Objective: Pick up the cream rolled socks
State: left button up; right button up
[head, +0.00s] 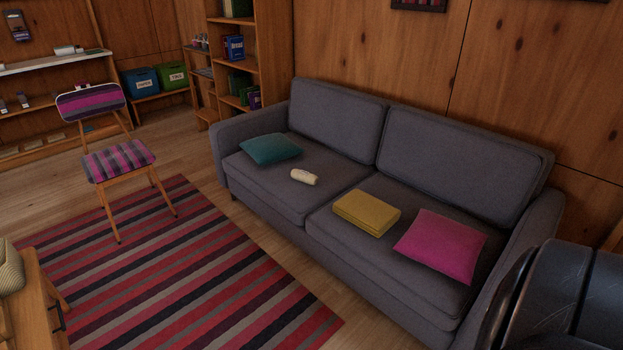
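Neither of my grippers shows in the head view. A dark, rounded shape at the lower right corner may be part of my own body.
A teal pillow (271,149), a folded yellow blanket (366,213) and a magenta pillow (441,245) lie on the sofa. A striped rug (180,270) covers the floor before it. A striped chair (119,162) stands left; a wooden cabinet (30,305) is at lower left.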

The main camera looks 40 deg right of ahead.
aim_at(304, 177)
jog(key=i+l+z, duration=0.15)
jog(key=z, duration=1.25)
jog(key=i+j+z, duration=0.25)
jog(key=i+z, duration=0.2)
jog(key=i+j+z, duration=0.7)
jog(key=j+z, duration=0.15)
jog(key=j, duration=0.15)
